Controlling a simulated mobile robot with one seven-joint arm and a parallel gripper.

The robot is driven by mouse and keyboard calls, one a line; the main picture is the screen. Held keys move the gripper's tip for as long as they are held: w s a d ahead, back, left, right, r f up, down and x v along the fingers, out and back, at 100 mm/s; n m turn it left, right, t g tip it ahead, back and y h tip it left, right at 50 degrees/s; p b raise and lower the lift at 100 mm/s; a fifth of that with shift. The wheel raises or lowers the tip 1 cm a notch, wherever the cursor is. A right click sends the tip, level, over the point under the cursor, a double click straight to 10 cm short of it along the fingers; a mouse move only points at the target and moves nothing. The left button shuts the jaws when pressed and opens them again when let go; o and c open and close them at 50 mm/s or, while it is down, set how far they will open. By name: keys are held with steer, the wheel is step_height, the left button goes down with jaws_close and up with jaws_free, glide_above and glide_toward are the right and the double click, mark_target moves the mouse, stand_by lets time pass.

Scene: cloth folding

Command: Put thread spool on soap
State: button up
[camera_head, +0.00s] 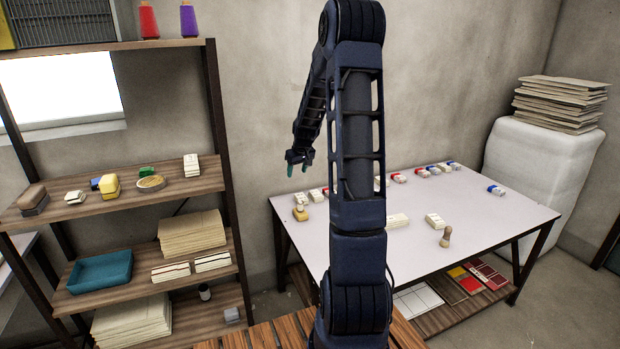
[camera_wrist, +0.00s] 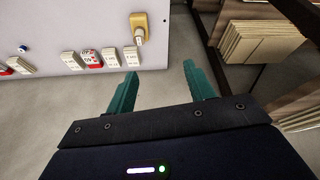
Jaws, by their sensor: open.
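A red thread spool (camera_head: 148,20) and a purple thread spool (camera_head: 188,20) stand on the top shelf in the head view. I cannot tell for sure which thing is the soap. A yellow block with a pale knob-like piece (camera_head: 300,213) sits at the table's left edge; it also shows in the wrist view (camera_wrist: 139,22). My gripper (camera_head: 298,169) hangs in the air above the table's back left corner. Its teal fingers (camera_wrist: 157,82) are apart, with nothing between them.
The pale table (camera_head: 480,215) carries several small labelled packs along its back and a wooden peg-like piece (camera_head: 445,237) in front. The rack's middle shelf (camera_head: 120,205) holds a yellow block (camera_head: 109,185) and a round dish (camera_head: 151,183). My arm hides the table's middle.

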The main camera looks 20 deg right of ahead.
steer(key=s+a+r, duration=0.3)
steer(key=s+r, duration=0.3)
steer(key=s, duration=0.3)
steer(key=s+a+r+m, duration=0.1)
steer(key=s+a+r, duration=0.4)
steer(key=s, duration=0.5)
steer(key=s+a+r, duration=0.2)
steer(key=s+r, duration=0.5)
steer(key=s, duration=0.2)
steer(key=s+a+m, duration=0.1)
steer(key=s, duration=1.1)
steer(key=shift+s+a+f, duration=0.15)
steer(key=shift+s+a, duration=0.05)
steer(key=shift+s, duration=0.2)
